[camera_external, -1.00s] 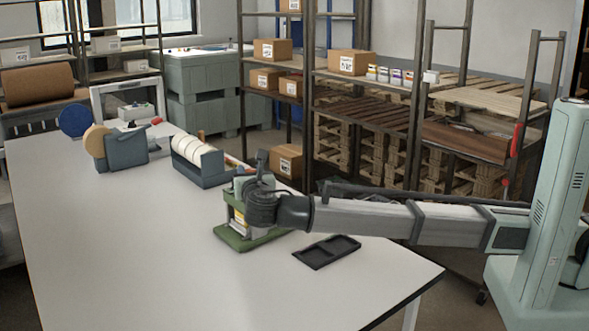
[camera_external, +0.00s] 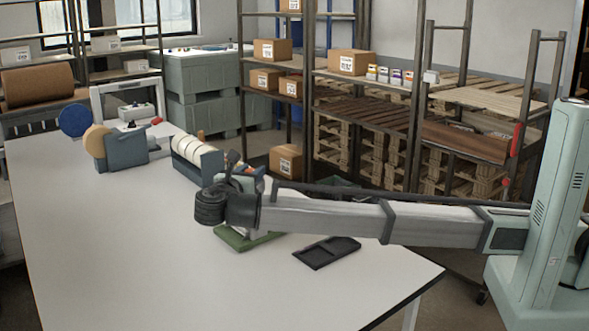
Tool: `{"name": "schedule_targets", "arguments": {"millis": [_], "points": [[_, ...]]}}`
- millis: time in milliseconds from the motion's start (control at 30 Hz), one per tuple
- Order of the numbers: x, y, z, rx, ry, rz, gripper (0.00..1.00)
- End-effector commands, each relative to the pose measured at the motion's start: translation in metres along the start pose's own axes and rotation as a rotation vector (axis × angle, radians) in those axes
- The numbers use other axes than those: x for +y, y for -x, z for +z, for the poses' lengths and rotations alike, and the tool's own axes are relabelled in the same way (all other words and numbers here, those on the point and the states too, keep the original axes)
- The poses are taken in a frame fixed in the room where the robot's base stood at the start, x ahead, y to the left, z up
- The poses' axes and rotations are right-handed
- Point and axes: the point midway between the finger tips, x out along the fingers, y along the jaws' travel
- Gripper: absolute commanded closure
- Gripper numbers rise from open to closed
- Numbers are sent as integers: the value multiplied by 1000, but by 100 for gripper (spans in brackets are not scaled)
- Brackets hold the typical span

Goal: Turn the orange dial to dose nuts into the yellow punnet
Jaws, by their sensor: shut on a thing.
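The nut dispenser stands on a green base (camera_external: 238,239) near the middle of the table, mostly hidden behind my arm. My gripper (camera_external: 232,186) is at the dispenser's upper part, and the dark wrist in front hides its fingertips. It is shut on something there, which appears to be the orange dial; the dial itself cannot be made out. The yellow punnet is not clearly visible, and the wrist covers the front of the dispenser. I cannot see whether any nuts have fallen.
A black shallow tray (camera_external: 327,252) lies right of the green base. A blue-grey holder with white rolls (camera_external: 197,158) stands behind the dispenser, and a tape dispenser (camera_external: 120,149) is farther left. The left and front of the white table (camera_external: 110,245) are clear.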

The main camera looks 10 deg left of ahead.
Motion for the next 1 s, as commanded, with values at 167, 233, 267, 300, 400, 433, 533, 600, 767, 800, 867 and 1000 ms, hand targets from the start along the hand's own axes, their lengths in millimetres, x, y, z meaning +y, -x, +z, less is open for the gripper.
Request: {"name": "schedule_targets", "arguments": {"millis": [167,233,267,300,400,433,533,600,767,800,867,1000], "points": [[0,0,1,-2,-1,-4,93],[0,0,1,-2,-1,-3,93],[0,0,1,-2,-1,-3,93],[0,0,1,-2,-1,-3,93],[0,0,1,-2,-1,-3,59],[0,0,1,-2,-1,-3,56],[0,0,1,-1,-1,-3,47],[0,0,0,-1,0,-3,43],[0,0,0,-1,0,-3,43],[0,0,0,-1,0,-3,43],[0,0,2,-1,-1,-3,43],[0,0,14,0,-2,-3,43]]}}
